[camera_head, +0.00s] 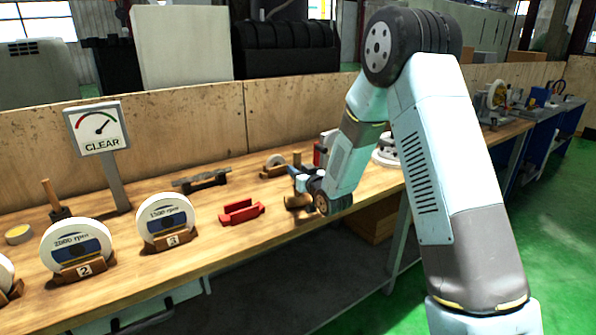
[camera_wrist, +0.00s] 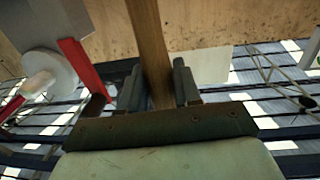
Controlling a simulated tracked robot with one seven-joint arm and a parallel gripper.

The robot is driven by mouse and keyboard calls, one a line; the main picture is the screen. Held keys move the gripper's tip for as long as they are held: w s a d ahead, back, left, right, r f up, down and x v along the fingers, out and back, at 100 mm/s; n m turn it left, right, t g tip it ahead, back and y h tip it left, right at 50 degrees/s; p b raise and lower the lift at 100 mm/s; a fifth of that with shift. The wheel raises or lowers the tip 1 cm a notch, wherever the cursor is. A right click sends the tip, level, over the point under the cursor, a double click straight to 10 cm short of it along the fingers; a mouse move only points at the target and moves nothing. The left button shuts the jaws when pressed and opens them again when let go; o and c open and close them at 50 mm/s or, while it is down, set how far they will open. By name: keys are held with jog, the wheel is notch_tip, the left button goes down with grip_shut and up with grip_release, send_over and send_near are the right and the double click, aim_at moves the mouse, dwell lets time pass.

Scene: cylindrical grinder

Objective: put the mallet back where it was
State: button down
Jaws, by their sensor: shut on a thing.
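My gripper (camera_head: 306,188) is low over the right part of the wooden bench, near its front edge. In the wrist view the two dark fingers (camera_wrist: 158,85) are closed on a brown wooden bar, which looks like the handle of the mallet (camera_wrist: 148,35). In the head view a brown rounded piece (camera_head: 296,202) beside the fingers looks like the mallet's head. I cannot tell whether it touches the bench. Most of the handle is hidden by my gripper in the head view.
A red block (camera_head: 241,212) lies left of my gripper. Two numbered wheels on stands, 3 (camera_head: 167,218) and 2 (camera_head: 76,247), are farther left. A dark tool (camera_head: 201,180) lies behind, and a wooden-handled tool (camera_head: 54,199) stands near the CLEAR gauge (camera_head: 97,127).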

jog(key=c, duration=0.8)
grip_release()
jog(key=v, duration=1.2)
jog(key=s+d+r+m+g+h, duration=0.35)
jog(key=s+d+r+h, duration=0.45)
jog(key=d+r, duration=0.5)
jog(key=s+d+r+g, duration=0.1)
jog(key=s+d+g, duration=0.1)
jog(key=s, duration=0.7)
jog(key=s+d+r+m+g, duration=0.1)
jog(key=s+r+g, duration=0.1)
jog(key=s, duration=0.7)
jog(key=s+d+r+m+g, duration=0.1)
jog(key=s+d+r+g, duration=0.1)
jog(key=s, duration=0.6)
jog(key=shift+s+d+g+h, duration=0.35)
jog(key=shift+s+h, duration=0.05)
